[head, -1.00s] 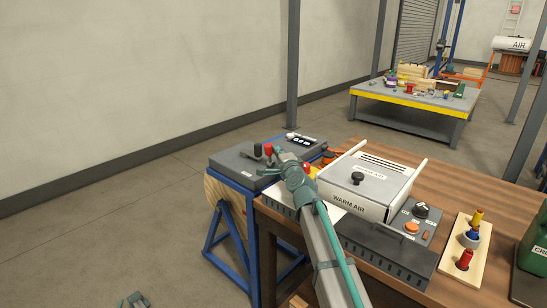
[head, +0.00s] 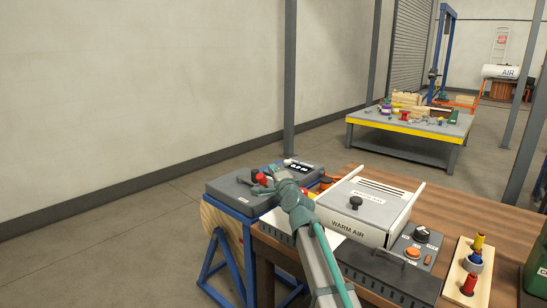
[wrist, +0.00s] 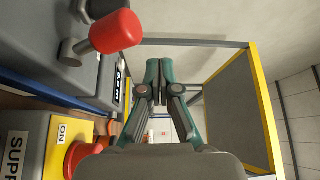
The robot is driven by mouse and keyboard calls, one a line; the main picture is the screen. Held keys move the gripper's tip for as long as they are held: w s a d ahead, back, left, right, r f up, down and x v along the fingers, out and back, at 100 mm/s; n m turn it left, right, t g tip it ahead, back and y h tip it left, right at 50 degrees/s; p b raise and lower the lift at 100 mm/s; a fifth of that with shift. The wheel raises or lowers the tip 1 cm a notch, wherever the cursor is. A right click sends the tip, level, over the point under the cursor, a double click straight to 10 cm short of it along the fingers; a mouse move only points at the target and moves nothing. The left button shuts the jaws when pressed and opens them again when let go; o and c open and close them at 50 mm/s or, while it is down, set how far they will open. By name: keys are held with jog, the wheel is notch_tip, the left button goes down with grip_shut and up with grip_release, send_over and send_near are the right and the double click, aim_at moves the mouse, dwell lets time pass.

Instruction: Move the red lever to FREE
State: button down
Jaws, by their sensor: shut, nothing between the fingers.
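The red lever (head: 262,179) is on the grey panel box (head: 228,190) at the left end of the bench. Its red knob leans low over the box top. In the wrist view the knob of the red lever (wrist: 117,32) is large at upper left, on a dark stem. My gripper (head: 263,189) is beside the lever in the head view. In the wrist view my gripper (wrist: 158,70) has its teal fingers together and empty, with the knob to their left. No FREE label is readable.
A dark knob (head: 255,173) and a display (head: 298,167) are on the same box. A yellow box (wrist: 45,140) with a red button (wrist: 88,157) is close at lower left of the wrist view. The WARM AIR unit (head: 370,210) stands right of my arm.

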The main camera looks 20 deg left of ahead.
notch_tip(320, 180, up, 7)
dwell(0.3)
